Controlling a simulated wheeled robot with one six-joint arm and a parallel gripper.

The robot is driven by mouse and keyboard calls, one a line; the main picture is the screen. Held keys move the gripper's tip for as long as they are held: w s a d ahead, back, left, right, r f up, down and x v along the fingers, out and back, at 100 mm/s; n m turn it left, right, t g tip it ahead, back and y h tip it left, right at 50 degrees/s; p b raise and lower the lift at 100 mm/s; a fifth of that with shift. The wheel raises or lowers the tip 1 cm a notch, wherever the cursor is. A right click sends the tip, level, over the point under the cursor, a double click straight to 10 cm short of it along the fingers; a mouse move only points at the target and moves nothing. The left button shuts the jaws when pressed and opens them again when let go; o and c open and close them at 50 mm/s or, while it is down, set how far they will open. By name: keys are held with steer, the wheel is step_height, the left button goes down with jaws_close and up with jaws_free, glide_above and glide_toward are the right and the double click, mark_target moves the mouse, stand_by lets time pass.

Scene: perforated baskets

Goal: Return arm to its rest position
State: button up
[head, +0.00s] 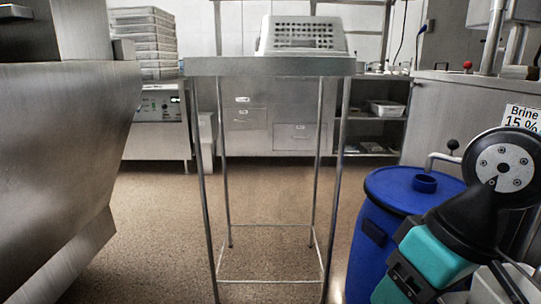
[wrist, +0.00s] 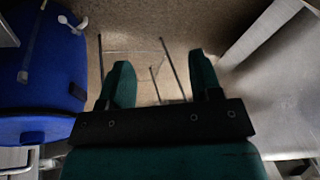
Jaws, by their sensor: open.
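My gripper (wrist: 161,62) is open and empty in the wrist view. Its two dark green fingers stand wide apart, with only floor and thin metal legs visible beyond them. In the head view my arm is folded at the lower right, in front of the blue barrel (head: 378,235); the fingertips cannot be made out there.
The blue barrel is also close by in the wrist view (wrist: 40,65). A steel machine (head: 60,150) fills the left side. Stacked grey trays (head: 143,40) stand at the back left. A steel counter (head: 435,110) stands at the right. Brown floor (head: 155,220) is open left of the stand.

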steer(key=s+n+g, duration=0.1)
steer(key=s+n, duration=0.1)
steer(key=s, duration=0.3)
step_height(320, 180, up, 37)
steer(key=p, duration=3.7)
steer(key=shift+w+a+r+y, duration=0.2)
steer(key=shift+w+a+y, duration=0.1)
steer(key=shift+w+a, duration=0.15)
steer(key=shift+c, duration=0.2)
